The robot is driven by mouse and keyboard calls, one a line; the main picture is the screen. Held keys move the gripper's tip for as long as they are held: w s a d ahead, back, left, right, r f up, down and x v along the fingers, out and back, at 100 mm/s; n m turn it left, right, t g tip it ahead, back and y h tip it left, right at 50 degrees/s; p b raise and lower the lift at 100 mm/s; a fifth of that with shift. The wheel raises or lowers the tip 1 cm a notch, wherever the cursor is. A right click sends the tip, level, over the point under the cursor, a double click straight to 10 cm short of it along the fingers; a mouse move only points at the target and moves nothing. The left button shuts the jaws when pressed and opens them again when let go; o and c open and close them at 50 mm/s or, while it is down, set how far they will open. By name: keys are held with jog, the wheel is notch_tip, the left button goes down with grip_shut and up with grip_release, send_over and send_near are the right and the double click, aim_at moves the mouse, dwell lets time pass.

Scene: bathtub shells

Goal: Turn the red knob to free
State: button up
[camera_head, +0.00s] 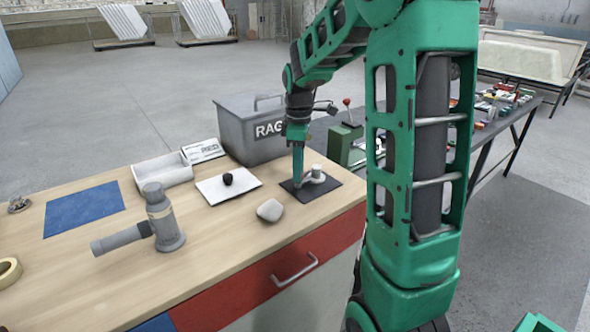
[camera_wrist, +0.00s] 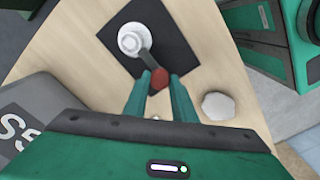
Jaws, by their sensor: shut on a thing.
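The red knob (camera_wrist: 160,79) sits at the end of a short grey lever in the wrist view. The lever (camera_wrist: 147,59) runs from a round pale hub (camera_wrist: 132,40) on a dark square plate (camera_wrist: 160,22). In the head view the plate (camera_head: 340,190) lies at the right end of the workbench, with the grey hub (camera_head: 318,172) on it. My gripper (camera_head: 298,184) points down at the lever's end. In the wrist view its fingers (camera_wrist: 160,77) are shut around the red knob. In the head view the fingers hide the knob.
A grey rag bin (camera_head: 235,125) stands behind the plate. A green box with a red-tipped lever (camera_head: 342,142) is behind right.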

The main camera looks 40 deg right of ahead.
jog(key=shift+m, duration=0.4)
jog(key=m, duration=0.3)
jog(key=shift+m, duration=0.3)
jog(key=m, duration=0.4)
jog(key=shift+w+r+m, duration=0.1)
jog(key=shift+m, duration=0.2)
jog(key=m, duration=0.4)
jog(key=shift+m, duration=2.4)
jog(key=o, duration=1)
jog(key=shift+o, duration=0.2)
